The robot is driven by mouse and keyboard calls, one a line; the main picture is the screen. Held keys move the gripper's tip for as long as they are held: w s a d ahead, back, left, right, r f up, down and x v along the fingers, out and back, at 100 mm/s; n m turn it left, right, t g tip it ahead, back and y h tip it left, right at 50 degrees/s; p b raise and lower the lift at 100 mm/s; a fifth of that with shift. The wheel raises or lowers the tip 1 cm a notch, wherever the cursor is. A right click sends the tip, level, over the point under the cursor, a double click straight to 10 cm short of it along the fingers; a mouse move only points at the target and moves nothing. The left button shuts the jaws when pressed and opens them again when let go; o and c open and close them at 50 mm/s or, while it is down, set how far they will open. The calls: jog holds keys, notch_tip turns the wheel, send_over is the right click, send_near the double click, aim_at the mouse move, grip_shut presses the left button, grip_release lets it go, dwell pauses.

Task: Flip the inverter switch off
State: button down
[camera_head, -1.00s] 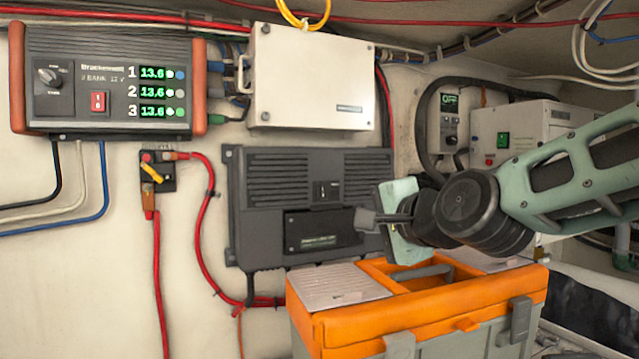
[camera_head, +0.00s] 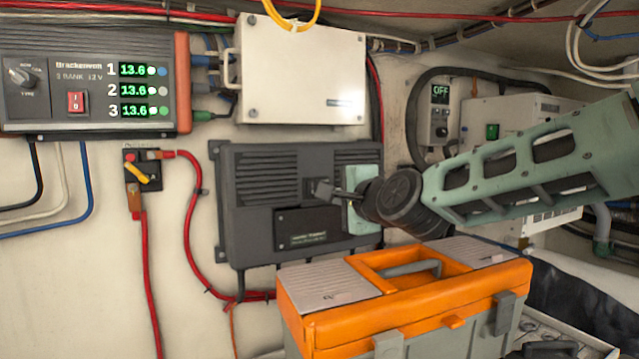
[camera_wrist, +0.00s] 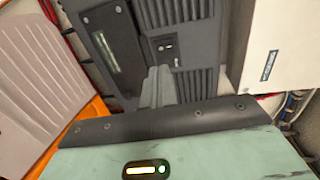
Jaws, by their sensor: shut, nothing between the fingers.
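The inverter (camera_head: 270,165) is a dark grey ribbed box on the wall, with a black label plate low on its front. Its switch sits in a small recessed panel; in the wrist view the switch (camera_wrist: 165,46) is just beyond my fingertips. My gripper (camera_head: 318,190) is shut and empty, its narrow fingers pointing left over the switch panel, which they mostly hide in the head view. In the wrist view my fingers (camera_wrist: 159,74) end just short of the switch. I cannot tell whether they touch the inverter, or which way the switch is set.
An orange-lidded toolbox (camera_head: 420,300) stands below my arm. A white box (camera_head: 300,75) is mounted above the inverter. A charger (camera_head: 95,85) with green readouts and a red rocker hangs at left. A red cable (camera_head: 190,220) runs beside the inverter. A unit reading OFF (camera_head: 440,115) is at right.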

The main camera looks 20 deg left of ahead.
aim_at(313, 194)
jog(key=p+x, duration=0.3)
jog(key=x, duration=0.3)
jog(key=shift+w+a+r+p, duration=0.1)
jog(key=shift+w+a+p, duration=0.05)
jog(key=shift+p, duration=0.25)
jog(key=shift+w+a, duration=0.3)
jog(key=shift+a, duration=0.05)
jog(key=shift+f, duration=0.3)
